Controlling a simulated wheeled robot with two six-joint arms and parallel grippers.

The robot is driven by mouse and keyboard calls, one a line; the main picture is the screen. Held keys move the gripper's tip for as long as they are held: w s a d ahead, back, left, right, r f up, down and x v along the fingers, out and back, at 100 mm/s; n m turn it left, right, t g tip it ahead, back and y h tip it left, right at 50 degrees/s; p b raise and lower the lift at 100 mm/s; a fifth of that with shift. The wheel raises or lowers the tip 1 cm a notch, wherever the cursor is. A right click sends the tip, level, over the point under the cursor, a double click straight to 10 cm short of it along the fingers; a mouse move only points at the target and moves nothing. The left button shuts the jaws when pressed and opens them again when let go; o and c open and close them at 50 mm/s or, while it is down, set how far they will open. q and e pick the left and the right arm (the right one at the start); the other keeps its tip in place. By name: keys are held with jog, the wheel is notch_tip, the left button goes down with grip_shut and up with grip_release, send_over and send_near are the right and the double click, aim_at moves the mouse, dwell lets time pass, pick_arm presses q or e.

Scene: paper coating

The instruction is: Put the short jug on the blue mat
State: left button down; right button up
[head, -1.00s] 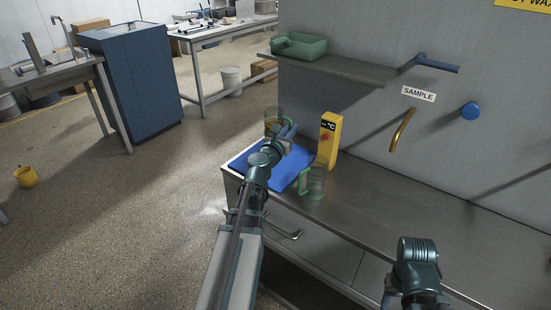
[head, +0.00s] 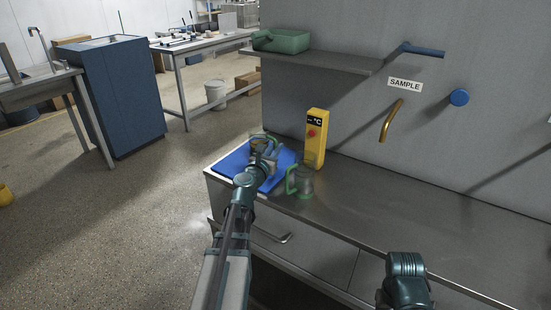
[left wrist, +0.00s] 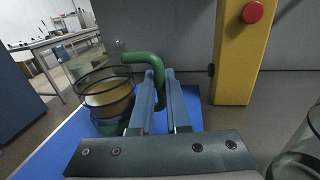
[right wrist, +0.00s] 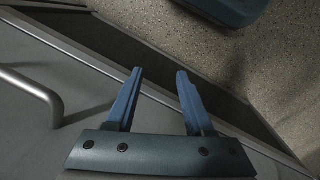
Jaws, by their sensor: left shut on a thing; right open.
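The short jug (head: 257,141) is clear glass with a green handle and a yellowish content. My left gripper (left wrist: 160,78) is shut on its green handle, and the jug looks roughly upright in the left wrist view (left wrist: 105,98). It is over the blue mat (head: 229,166) at the left end of the counter; I cannot tell whether its base touches the mat. A second clear jug with a green handle (head: 304,183) stands on the counter right of the mat. My right gripper (right wrist: 157,75) is open and empty, low by the counter front.
A yellow temperature device (head: 314,140) stands right behind the mat, close to my left gripper. A shelf (head: 330,63) with a green container (head: 282,41) is above. The steel counter (head: 400,215) is clear to the right.

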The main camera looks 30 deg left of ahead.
pick_arm(q)
jog(key=shift+f+b, duration=0.45)
jog(key=shift+f, duration=0.45)
pick_arm(e)
jog(key=shift+f, duration=0.95)
pick_arm(q)
jog(key=shift+f, duration=0.2)
jog(key=c, duration=0.9)
grip_release()
pick_arm(e)
jog(key=shift+f, duration=0.15)
pick_arm(q)
jog(key=shift+r, duration=0.1)
